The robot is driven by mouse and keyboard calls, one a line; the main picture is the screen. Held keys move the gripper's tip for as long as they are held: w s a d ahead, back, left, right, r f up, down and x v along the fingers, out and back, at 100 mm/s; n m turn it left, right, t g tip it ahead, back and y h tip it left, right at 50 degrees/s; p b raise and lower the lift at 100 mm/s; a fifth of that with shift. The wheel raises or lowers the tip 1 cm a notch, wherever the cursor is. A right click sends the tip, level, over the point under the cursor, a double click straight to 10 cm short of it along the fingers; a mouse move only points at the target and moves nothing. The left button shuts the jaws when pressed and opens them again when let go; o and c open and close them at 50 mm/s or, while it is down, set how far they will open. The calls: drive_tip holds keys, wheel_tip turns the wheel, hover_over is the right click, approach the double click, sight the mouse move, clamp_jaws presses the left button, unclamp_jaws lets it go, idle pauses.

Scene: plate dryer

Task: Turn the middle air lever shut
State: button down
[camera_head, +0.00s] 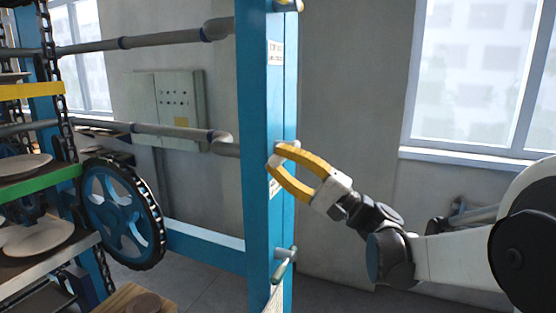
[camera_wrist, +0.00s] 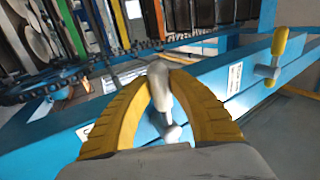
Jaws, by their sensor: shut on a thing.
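A blue upright post (camera_head: 257,120) stands in the middle of the head view, with levers along its right side. My gripper (camera_head: 277,153), with yellow curved fingers, reaches the post from the right at mid height. In the wrist view my gripper (camera_wrist: 161,58) is shut around the pale grey handle of the middle lever (camera_wrist: 160,90). The handle runs between the fingers, from near their tips back toward the palm. In the head view the fingers hide most of this lever. The lower lever (camera_head: 284,264) is grey. The upper lever (camera_head: 290,5) is cut off by the top edge.
Grey pipes (camera_head: 175,130) run into the post from the left. A rack with plates (camera_head: 35,238) and a blue wheel (camera_head: 121,214) stand at left. In the wrist view another lever with a yellow handle (camera_wrist: 280,42) sits on the post. Floor space right of the post looks clear.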

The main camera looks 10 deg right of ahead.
drive_tip(key=c, duration=1.2)
unclamp_jaws()
drive_tip(key=shift+s+d+f, duration=0.1)
drive_tip(key=v, duration=1.1)
drive_tip(key=shift+s+d+f, duration=0.15)
drive_tip(key=shift+s+d, duration=0.05)
drive_tip(key=shift+d, duration=0.15)
